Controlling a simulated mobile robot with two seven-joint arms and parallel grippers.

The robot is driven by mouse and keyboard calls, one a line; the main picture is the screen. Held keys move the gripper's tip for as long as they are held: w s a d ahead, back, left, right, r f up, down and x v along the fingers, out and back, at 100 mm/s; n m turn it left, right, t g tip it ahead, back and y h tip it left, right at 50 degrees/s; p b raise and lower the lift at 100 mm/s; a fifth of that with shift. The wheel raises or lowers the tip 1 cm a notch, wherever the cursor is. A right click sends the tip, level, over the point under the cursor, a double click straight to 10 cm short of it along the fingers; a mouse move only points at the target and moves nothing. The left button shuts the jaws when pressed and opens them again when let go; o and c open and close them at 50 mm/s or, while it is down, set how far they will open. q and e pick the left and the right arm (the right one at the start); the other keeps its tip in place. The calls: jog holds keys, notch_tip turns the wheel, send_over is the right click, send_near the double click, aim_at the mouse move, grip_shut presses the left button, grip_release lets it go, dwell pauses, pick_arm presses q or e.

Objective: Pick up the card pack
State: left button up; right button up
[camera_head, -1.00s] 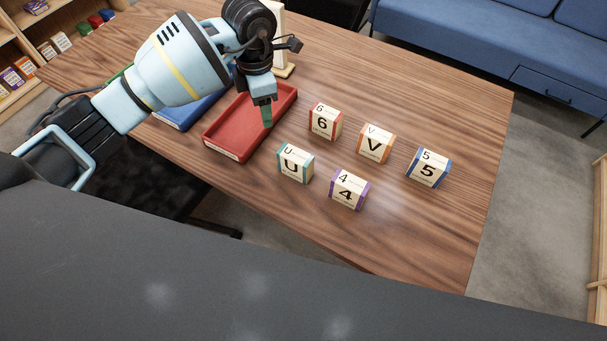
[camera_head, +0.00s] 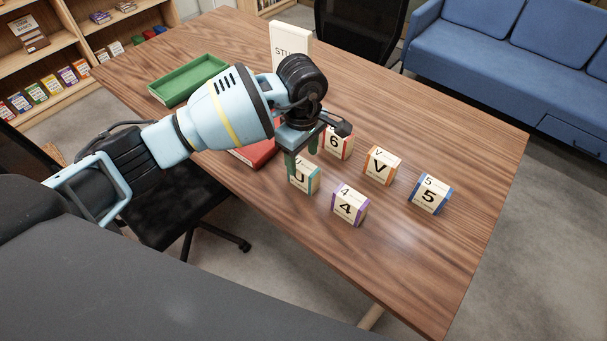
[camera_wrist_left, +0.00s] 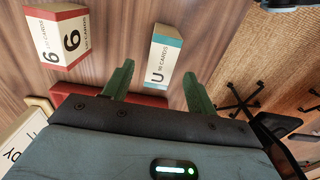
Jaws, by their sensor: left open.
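Several card packs stand on the wooden table. The U pack (camera_head: 308,179) has teal edges and is partly hidden behind my left gripper (camera_head: 302,157). The 6 pack (camera_head: 341,143) has red edges, the V pack (camera_head: 382,166) orange, the 5 pack (camera_head: 430,194) blue and the 4 pack (camera_head: 349,204) purple. My left gripper is open and empty. In the left wrist view, the U pack (camera_wrist_left: 162,58) shows between the two green fingers, beyond their tips; the 6 pack (camera_wrist_left: 58,40) is to the left. My right gripper is not in view.
A red tray (camera_head: 256,154) is mostly hidden behind my left arm. A green tray (camera_head: 188,80) lies at the table's back left. A white sign (camera_head: 290,44) stands behind my gripper. The right part of the table (camera_head: 470,150) is clear.

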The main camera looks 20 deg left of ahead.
aim_at(301, 167)
pick_arm(q)
jog(key=shift+d+f, duration=0.2)
jog(key=shift+f, duration=3.35)
jog(key=c, duration=1.1)
jog(key=shift+r, duration=0.1)
jog(key=shift+r, duration=0.45)
jog(key=r, duration=0.1)
jog(key=s+r, duration=0.1)
jog(key=shift+a+r, duration=0.2)
jog(key=shift+r, duration=0.1)
jog(key=s+a, duration=0.1)
jog(key=s, duration=0.3)
jog(key=s+a+r, duration=0.1)
jog(key=s, duration=0.4)
jog(key=s+a, duration=0.2)
jog(key=s, duration=0.3)
jog(key=shift+s+r, duration=0.2)
jog(key=shift+s, duration=0.05)
